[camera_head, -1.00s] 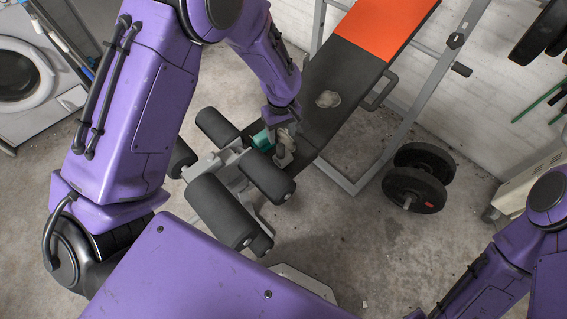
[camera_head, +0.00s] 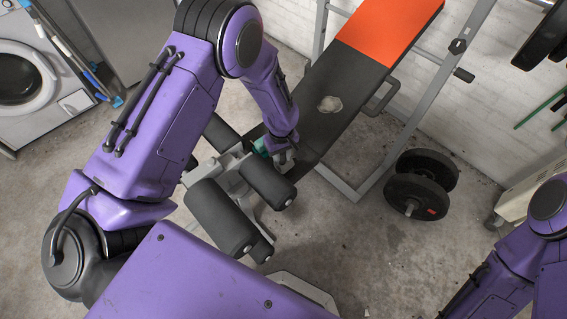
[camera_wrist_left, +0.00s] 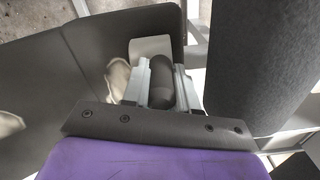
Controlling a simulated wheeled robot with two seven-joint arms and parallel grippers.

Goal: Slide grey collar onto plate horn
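My left gripper (camera_head: 283,157) is at the front end of the black bench pad, by the padded roller assembly. In the left wrist view, its two light grey fingers (camera_wrist_left: 162,88) flank a dark grey rounded cylinder, by its look the grey collar (camera_wrist_left: 161,82). The cylinder fills the gap between them, with no clear space on either side. In the head view my left wrist hides it. I cannot pick out the plate horn for certain. My right gripper is out of view.
Black foam rollers (camera_head: 217,212) on a light grey frame stand close to the left gripper; one (camera_wrist_left: 255,60) fills the wrist view's right. The bench pad (camera_head: 325,85) carries a pale patch (camera_head: 330,104).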

